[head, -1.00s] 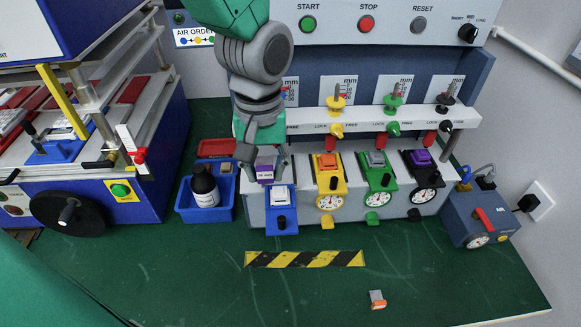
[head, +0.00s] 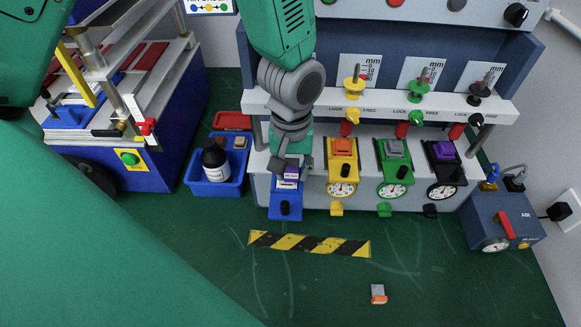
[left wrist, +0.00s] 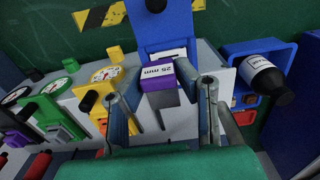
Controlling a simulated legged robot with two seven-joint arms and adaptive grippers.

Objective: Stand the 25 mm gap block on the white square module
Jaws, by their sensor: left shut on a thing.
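The purple gap block (head: 291,173), with a white label, is in my left gripper (head: 290,163). In the left wrist view the block (left wrist: 160,82) reads "25 mm" and sits between the fingers of the gripper (left wrist: 165,98). The white square module (head: 286,185) is on the blue station at the left end of the row. The block is right at the module and partly covers it; I cannot tell whether they touch. In the left wrist view a white strip of the module (left wrist: 172,54) shows beyond the block. My right gripper is not in view.
Yellow (head: 342,168), green (head: 393,165) and black (head: 443,168) stations with dials stand to the right. A white rail (head: 385,118) with plungers runs behind and above. A blue bin (head: 234,180) with a dark bottle (head: 215,160) is left. The green table front is mostly clear.

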